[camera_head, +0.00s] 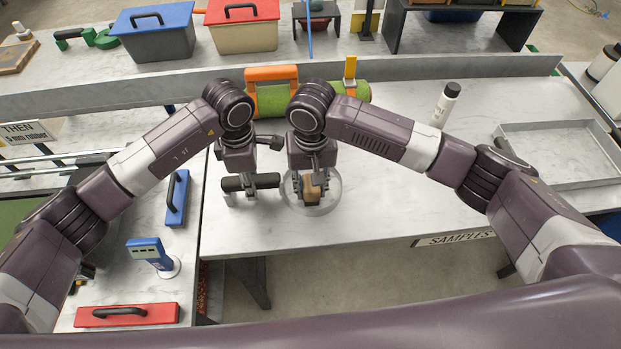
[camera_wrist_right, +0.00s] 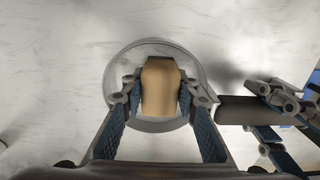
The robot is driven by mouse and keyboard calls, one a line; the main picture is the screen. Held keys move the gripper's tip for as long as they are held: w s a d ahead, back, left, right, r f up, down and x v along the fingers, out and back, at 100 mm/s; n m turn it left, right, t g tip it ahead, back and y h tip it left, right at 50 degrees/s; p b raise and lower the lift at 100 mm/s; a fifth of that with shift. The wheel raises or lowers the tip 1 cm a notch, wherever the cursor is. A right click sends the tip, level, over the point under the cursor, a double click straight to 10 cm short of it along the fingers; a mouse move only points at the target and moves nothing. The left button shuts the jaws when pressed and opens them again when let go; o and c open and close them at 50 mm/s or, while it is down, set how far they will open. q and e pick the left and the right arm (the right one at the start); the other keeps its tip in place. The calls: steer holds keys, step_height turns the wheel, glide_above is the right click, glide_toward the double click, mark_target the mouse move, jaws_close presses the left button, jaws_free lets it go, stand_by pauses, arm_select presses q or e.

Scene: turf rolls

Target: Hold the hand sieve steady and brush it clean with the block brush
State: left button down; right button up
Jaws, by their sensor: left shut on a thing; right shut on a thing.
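The round hand sieve (camera_head: 335,197) is over the light bench top, with its dark handle (camera_head: 235,184) pointing left. My left gripper (camera_head: 252,187) is shut on that handle. My right gripper (camera_head: 312,190) is shut on the block brush (camera_head: 311,194), a tan wooden block held inside the sieve's outline. In the right wrist view the block brush (camera_wrist_right: 160,88) sits between both fingers, over the middle of the sieve ring (camera_wrist_right: 157,125). The brush's bristles are hidden under the block, so I cannot tell whether they touch the mesh.
A green turf roll (camera_head: 270,100) with an orange piece lies behind my grippers. A white bottle (camera_head: 445,104) and a shallow grey tray (camera_head: 509,147) are to the right. The bench right of the sieve is clear.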

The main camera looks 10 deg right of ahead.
arm_select(q)
steer(key=shift+s+a+f, duration=0.1)
steer(key=shift+f, duration=0.05)
arm_select(e)
steer(key=shift+s+f, duration=0.1)
steer(key=shift+s, duration=0.5)
steer(key=shift+w+r, duration=0.2)
steer(key=shift+w, duration=1.7)
steer(key=shift+w+f, duration=0.15)
steer(key=shift+w, duration=1.7)
steer(key=shift+w+d, duration=0.1)
steer(key=shift+d, duration=0.25)
steer(key=shift+s+d, duration=0.2)
steer(key=shift+d, duration=0.05)
steer(key=shift+s, duration=3.65)
steer(key=shift+f, duration=0.1)
steer(key=shift+w, duration=3.85)
